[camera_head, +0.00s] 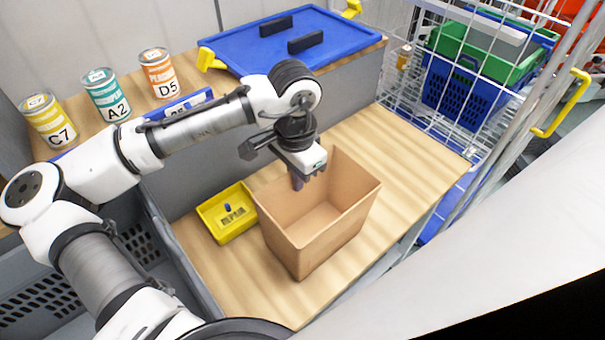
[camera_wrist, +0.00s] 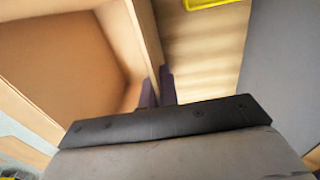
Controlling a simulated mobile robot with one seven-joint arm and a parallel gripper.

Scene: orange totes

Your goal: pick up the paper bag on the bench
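The paper bag (camera_head: 325,235) is a brown, open-topped, box-shaped bag standing upright on the wooden bench (camera_head: 415,165). It looks empty. My gripper (camera_head: 297,181) points down at the bag's rear wall, with one dark purple finger showing inside the bag. In the wrist view the bag (camera_wrist: 70,50) fills the upper left. My two fingers (camera_wrist: 158,88) are close together there, on either side of the bag's thin wall, and look shut on it. The outer finger is hidden in the head view.
A yellow bin (camera_head: 228,213) with small parts sits just left of the bag. Behind are several labelled cans (camera_head: 107,95) and a blue lid (camera_head: 290,40) on a shelf. A wire cage cart (camera_head: 470,80) stands at the right. The bench right of the bag is clear.

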